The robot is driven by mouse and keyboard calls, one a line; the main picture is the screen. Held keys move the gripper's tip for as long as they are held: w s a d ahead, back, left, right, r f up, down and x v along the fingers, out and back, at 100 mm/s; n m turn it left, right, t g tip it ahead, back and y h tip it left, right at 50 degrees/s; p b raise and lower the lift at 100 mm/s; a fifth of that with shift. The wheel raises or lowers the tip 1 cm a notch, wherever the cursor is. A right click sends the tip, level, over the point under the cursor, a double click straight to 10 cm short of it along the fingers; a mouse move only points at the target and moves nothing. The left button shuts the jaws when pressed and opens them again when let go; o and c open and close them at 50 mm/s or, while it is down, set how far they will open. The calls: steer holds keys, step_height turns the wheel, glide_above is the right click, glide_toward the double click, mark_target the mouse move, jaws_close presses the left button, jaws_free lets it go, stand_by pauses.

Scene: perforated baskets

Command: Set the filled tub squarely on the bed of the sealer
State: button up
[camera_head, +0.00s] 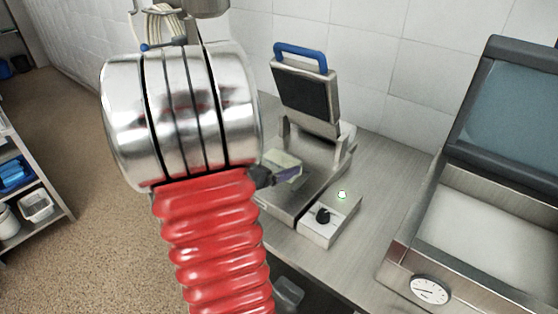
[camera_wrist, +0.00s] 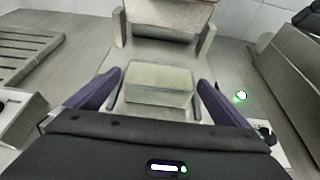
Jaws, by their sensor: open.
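The filled tub, a pale greenish block-like container (camera_wrist: 158,85), sits on the sealer bed, looking roughly square to it in the wrist view. The head view shows it (camera_head: 284,160) partly behind my arm. The sealer (camera_head: 305,95) has its hinged lid raised, with a blue handle on top, and its metal bed (camera_head: 290,200) lies below. My gripper (camera_wrist: 159,77) is open, with one purple finger on each side of the tub and a visible gap at both sides. In the head view my arm hides most of the gripper. The tub's underside is hidden.
A control box (camera_head: 328,222) with a black knob and green light stands at the sealer's front right. A machine with a tinted lid and a dial (camera_head: 430,289) stands to the right. A slatted metal piece (camera_wrist: 28,50) lies left in the wrist view. A tiled wall is behind.

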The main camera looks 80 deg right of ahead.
steer(key=v, duration=0.8)
steer(key=shift+a+r, duration=0.15)
steer(key=shift+a, duration=0.05)
steer(key=shift+w, duration=0.1)
stand_by(0.5)
steer(key=w+a+r+m+t+y, duration=0.1)
steer(key=w+a+m+t+y, duration=0.2)
steer(key=a, duration=1.1)
steer(key=w+a+r+m+t+y, duration=0.2)
steer(key=w+a+m+t+y, duration=0.2)
steer(key=a, duration=1.1)
steer(key=w+a+r+m+t+y, duration=0.2)
steer(key=w+a+m+t+y, duration=0.2)
steer(key=a, duration=1.1)
steer(key=shift+w+r+m+y, duration=0.25)
steer(key=shift+w+m+y, duration=0.55)
steer(key=shift+w+m, duration=0.35)
